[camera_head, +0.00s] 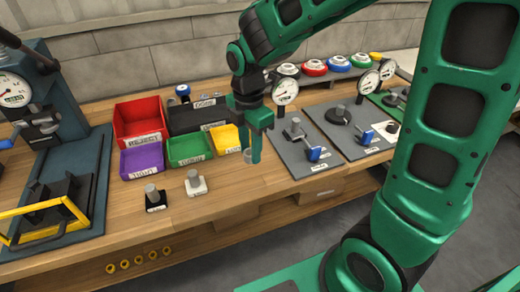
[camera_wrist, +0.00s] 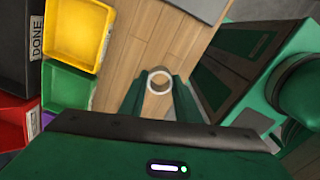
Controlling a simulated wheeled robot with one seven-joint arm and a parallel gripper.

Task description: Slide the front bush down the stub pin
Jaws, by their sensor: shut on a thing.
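My gripper (camera_head: 252,150) points down over the wooden bench and is shut on a small pale metal bush (camera_head: 248,157). In the wrist view the bush shows as an open ring (camera_wrist: 159,71) between my two green fingertips (camera_wrist: 159,88), with bare wood seen through it. Two short upright metal pins stand on the bench left of my gripper, one on a black base (camera_head: 154,200) and one on a white base (camera_head: 195,185). I cannot tell which of these is the stub pin.
Red (camera_head: 138,117), purple (camera_head: 142,160), green (camera_head: 190,149) and yellow (camera_head: 225,138) bins stand behind and left of my gripper. Gauges (camera_head: 285,90) and blue-handled clamps (camera_head: 316,154) stand right. A press (camera_head: 40,110) stands far left. Bare bench lies at front.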

